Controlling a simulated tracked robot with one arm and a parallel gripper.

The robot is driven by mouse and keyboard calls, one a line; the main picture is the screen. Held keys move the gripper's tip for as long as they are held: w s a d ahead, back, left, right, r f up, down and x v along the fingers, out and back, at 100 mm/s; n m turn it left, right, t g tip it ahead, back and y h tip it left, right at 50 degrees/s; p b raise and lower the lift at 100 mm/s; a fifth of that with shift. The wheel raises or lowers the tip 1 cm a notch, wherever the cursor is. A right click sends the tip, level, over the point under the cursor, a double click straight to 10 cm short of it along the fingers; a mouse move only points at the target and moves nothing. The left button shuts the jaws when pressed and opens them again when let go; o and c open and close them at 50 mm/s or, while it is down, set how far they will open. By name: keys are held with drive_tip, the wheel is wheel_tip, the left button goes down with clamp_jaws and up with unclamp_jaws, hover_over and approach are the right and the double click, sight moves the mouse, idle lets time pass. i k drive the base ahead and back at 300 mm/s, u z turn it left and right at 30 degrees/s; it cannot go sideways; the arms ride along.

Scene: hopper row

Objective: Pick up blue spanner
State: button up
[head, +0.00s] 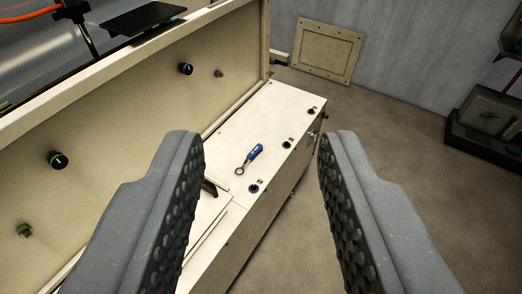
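The blue spanner (249,159) lies on the cream cabinet top (272,108). It has a blue handle and a dark ring end that points down and to the left. My gripper (256,145) is open, with its two grey studded fingers on either side of the picture. The spanner shows in the gap between the fingers, beyond them and apart from both. Nothing is between the finger pads.
A cream back panel (138,122) with knobs rises along the cabinet's left side. A black handle-like part (209,187) stands on the top near the left finger. Small round fittings line the right edge. A dark machine (490,122) stands at far right; floor between is clear.

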sight(259, 147)
drive_tip(key=u, duration=0.1)
drive_tip(key=i, duration=0.85)
drive_tip(key=u, duration=3.6)
drive_tip(key=k, duration=1.7)
drive_tip(key=z, duration=0.05)
